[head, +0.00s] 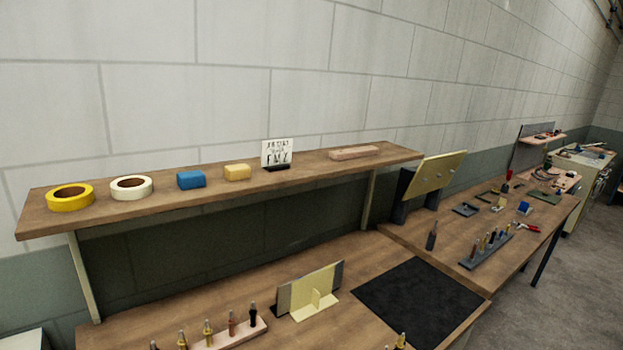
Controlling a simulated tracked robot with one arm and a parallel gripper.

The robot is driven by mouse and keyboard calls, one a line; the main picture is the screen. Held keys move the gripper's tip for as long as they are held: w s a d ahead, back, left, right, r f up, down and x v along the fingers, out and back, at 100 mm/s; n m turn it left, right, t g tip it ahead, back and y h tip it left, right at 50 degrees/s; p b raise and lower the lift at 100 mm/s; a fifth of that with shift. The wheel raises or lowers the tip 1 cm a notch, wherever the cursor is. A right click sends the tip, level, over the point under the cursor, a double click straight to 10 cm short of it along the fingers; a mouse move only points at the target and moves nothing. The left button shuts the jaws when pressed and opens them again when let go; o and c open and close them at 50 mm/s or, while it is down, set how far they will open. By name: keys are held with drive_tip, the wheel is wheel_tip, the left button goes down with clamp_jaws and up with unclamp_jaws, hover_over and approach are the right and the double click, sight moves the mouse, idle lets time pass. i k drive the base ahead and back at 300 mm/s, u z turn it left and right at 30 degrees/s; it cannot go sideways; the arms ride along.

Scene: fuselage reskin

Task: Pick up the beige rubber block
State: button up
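A small beige block (237,172) sits on the wooden shelf (215,194), between a blue block (191,179) on its left and a small white card with black lettering (277,153) on its right. A longer pinkish-tan block (354,153) lies on the same shelf further right. My gripper is not visible in the head view.
A yellow tape roll (71,197) and a white tape roll (131,187) lie at the shelf's left end. Below, the bench holds a dark mat (420,300), a yellow panel on a stand (308,290) and racked tools. A block wall stands close behind the shelf.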

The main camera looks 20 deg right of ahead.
sight(235, 173)
drive_tip(key=z, duration=0.3)
drive_tip(key=i, duration=0.6)
drive_tip(key=u, duration=0.2)
drive_tip(key=k, duration=0.6)
drive_tip(key=z, duration=1.85)
drive_tip(key=i, duration=1.1)
